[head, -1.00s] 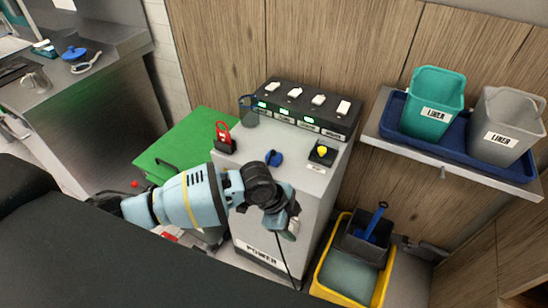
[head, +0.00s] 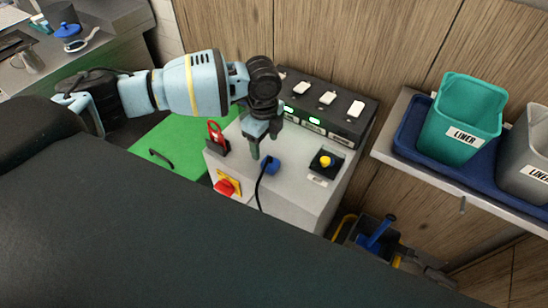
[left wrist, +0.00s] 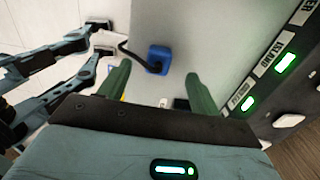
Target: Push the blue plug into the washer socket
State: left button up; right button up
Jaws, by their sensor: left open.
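The blue plug (head: 272,166) lies on the white cabinet's top (head: 300,188). Its black cable runs over the front edge. In the left wrist view the blue plug (left wrist: 158,58) shows beyond and between the fingertips. My left gripper (head: 264,146) points down, open and empty, just behind the plug in the head view; the exact gap is unclear. A black panel (head: 345,118) at the back has green lights, labels and white switches. Its left end is hidden behind my arm. I cannot make out which socket is the washer one. My right gripper is not in view.
A red tag (head: 216,136) on a dark block, a red knob (head: 225,187) and a yellow button (head: 325,161) stand near the plug. A green bin (head: 462,125) stands on the right shelf. A green surface (head: 165,150) lies left of the cabinet.

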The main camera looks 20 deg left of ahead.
aim_at(265, 158)
pick_arm(q)
jog(key=shift+s+f, duration=0.1)
jog(key=shift+f, duration=1.2)
jog(key=shift+a+f, duration=0.15)
jog(key=shift+f, duration=2.5)
jog(key=c, duration=1)
jog(key=shift+r, duration=0.1)
